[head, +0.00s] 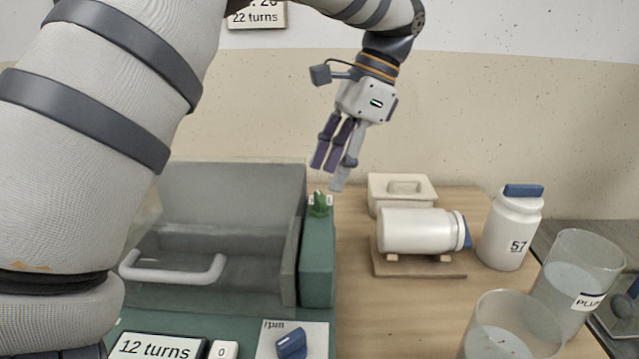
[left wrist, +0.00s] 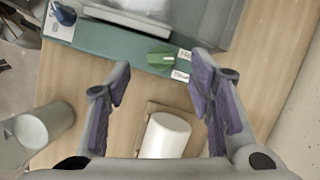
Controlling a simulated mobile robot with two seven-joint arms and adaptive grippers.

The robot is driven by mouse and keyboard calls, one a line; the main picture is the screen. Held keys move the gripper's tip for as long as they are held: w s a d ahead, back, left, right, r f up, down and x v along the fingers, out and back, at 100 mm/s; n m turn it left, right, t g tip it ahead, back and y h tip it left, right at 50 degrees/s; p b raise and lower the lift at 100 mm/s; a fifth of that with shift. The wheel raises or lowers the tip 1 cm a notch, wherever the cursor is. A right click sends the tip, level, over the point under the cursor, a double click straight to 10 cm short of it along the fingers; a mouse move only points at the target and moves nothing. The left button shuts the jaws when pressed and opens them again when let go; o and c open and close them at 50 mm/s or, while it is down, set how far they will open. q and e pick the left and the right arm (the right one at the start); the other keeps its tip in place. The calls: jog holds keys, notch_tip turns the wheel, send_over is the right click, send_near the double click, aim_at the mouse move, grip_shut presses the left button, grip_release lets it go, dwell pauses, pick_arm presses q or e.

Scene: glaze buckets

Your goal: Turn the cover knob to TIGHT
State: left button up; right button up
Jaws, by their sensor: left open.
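The cover knob (head: 320,204) is small and green and sits on top of the green block (head: 318,260) at the machine's right side, with small white labels beside it. The label text is too small to read in the head view. The knob also shows in the left wrist view (left wrist: 160,56), between and beyond the fingertips, with a white label at each of two sides. My left gripper (head: 328,178) hangs just above the knob, fingers pointing down, apart from it. It is open and empty in the left wrist view (left wrist: 158,75). My right gripper is not in view.
The machine has a clear cover with a pale handle (head: 172,268) and a blue knob (head: 291,344) in front. On the wooden table, a white jar (head: 415,231) lies on a stand. Jar 57 (head: 510,228) and glass buckets (head: 578,278) stand to the right.

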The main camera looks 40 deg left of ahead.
aim_at(321, 196)
pick_arm(q)
jog(key=shift+x, duration=2.25)
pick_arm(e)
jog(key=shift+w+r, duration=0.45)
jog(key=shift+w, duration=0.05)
pick_arm(q)
jog(key=shift+w, duration=0.1)
grip_shut()
